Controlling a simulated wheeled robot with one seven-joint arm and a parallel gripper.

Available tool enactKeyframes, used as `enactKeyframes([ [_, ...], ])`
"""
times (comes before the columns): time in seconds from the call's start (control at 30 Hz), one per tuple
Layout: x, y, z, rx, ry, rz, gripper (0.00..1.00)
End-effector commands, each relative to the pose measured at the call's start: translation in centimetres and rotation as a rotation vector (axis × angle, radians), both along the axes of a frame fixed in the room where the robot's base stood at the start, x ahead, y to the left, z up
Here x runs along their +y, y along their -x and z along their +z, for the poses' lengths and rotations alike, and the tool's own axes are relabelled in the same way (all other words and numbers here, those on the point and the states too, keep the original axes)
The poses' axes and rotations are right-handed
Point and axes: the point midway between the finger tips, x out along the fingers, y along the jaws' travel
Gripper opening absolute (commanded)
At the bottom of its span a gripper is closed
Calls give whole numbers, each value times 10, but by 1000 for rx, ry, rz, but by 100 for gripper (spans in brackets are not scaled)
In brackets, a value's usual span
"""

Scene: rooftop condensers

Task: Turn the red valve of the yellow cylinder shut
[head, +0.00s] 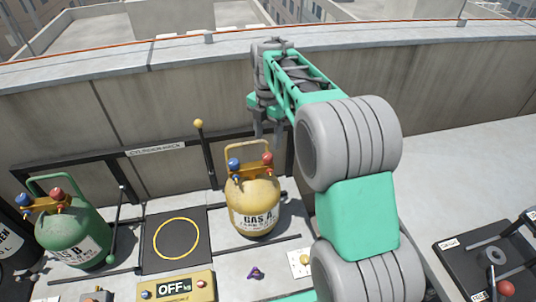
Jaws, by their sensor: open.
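The yellow cylinder (256,208), labelled GAS A, stands upright on the floor near the parapet wall. Its red valve (267,159) is on the top right, and a blue valve (234,164) is on the top left. A yellow handle loop rises behind them. My gripper (268,138) points down with its fingers apart, just above the red valve in the picture. Nothing shows between the fingers. I cannot tell the gap in depth between fingertips and valve, and no contact is visible.
A green cylinder (72,232) with blue and red valves stands at left, by a dark cylinder (14,240). A scale platform (150,262) and its yellow OFF display (176,288) lie between. A dark rack (75,167) runs along the wall. A dark panel (458,262) is at right.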

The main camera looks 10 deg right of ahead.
Motion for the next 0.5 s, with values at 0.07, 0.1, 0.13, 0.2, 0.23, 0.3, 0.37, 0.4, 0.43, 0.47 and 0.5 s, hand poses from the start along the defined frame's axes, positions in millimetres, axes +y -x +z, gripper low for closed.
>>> enactKeyframes([
  [0.07, -1, -7, -5, 9, 0, 76, 53],
  [0.1, -1, -8, -8, 11, 0, 95, 53],
  [0.13, -1, -9, -11, 12, 0, 101, 53],
  [0.2, -2, -8, -20, 13, 0, 102, 53],
  [0.23, -2, -8, -26, 13, -1, 101, 53],
  [0.3, -2, -8, -40, 14, 0, 100, 53],
  [0.37, -3, -8, -52, 13, -1, 99, 53],
  [0.4, -3, -8, -59, 12, 0, 98, 53],
  [0.43, -3, -8, -64, 12, 0, 98, 53],
  [0.47, -3, -8, -68, 11, 0, 97, 53],
  [0.5, -3, -8, -73, 11, 0, 97, 53],
])
